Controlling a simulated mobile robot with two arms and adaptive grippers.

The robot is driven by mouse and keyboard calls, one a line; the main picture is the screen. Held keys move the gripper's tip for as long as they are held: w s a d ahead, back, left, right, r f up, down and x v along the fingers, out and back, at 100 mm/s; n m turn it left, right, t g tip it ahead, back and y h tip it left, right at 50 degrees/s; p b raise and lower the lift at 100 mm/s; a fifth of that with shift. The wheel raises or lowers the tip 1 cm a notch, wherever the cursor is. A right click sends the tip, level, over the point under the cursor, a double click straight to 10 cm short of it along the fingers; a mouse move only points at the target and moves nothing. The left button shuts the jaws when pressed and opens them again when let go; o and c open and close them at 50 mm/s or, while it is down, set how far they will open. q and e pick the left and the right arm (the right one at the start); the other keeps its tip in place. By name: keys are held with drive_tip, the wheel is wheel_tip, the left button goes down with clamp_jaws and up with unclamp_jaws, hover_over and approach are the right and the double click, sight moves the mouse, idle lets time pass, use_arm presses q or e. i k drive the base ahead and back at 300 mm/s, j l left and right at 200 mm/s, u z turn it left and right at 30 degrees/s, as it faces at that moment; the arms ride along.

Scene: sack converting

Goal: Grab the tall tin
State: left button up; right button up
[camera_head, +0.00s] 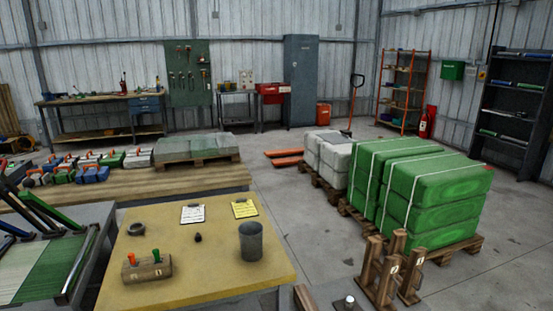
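The tall tin (251,243) is a grey metal cylinder. It stands upright near the right side of the yellow-topped table (200,283), and its open top faces up. Nothing touches it, and a clear strip of tabletop lies in front of it. Neither of my grippers shows in the head view.
The table also holds a wooden block with orange and green handles (147,268), a grey ring (136,229), a small dark object (198,238) and two clipboards, white (192,214) and yellow (244,209). Wooden posts (392,270) stand at right. Green sacks (435,200) lie beyond on pallets.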

sight(251, 233)
drive_tip(key=i+l+u, duration=0.1)
drive_tip(key=l, duration=0.25)
drive_tip(key=i+l+u, duration=0.1)
drive_tip(key=i+l, duration=0.2)
drive_tip(key=i+l+u, duration=0.1)
drive_tip(key=l, duration=0.4)
drive_tip(key=i, duration=0.1)
